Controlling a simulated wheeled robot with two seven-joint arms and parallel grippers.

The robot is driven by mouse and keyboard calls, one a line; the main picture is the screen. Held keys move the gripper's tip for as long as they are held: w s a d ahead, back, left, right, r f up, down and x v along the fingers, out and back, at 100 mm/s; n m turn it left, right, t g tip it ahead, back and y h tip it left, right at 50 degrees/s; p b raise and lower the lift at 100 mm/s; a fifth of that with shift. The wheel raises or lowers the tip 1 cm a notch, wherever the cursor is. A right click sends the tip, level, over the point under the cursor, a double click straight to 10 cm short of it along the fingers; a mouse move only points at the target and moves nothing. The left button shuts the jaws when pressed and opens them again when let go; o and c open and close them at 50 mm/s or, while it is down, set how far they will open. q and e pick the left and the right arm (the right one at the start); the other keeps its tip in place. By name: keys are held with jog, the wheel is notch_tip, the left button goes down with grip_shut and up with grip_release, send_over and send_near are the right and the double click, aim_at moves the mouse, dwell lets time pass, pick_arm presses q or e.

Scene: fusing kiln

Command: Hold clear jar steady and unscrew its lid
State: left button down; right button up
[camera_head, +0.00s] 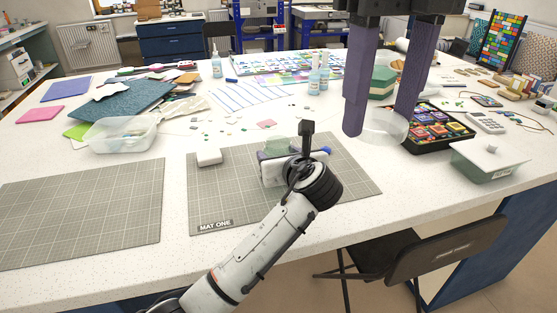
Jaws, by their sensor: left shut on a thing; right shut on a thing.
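The clear jar (277,144), pale green and see-through, is on the mat marked MAT ONE; most of it is hidden behind my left gripper and wrist. My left gripper (281,160) is shut on it, low over the mat, and its grip is partly covered by my black wrist. My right gripper (379,121) comes down from the top with two long purple fingers. It is shut on a clear, round, lid-like piece (386,134), apart from the jar and to its right. Whether this piece is the jar's own lid is hard to tell.
A small white block (209,157) lies on the mat (215,195). A black tray of coloured pieces (440,128) is right of my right gripper. A lidded green box (488,160) stands near the right edge. A clear tub (122,134) and a bare mat (80,215) are left.

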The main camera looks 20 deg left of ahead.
pick_arm(q)
jog(key=shift+f, duration=0.6)
jog(key=c, duration=0.7)
grip_release()
jog(key=shift+f, duration=0.15)
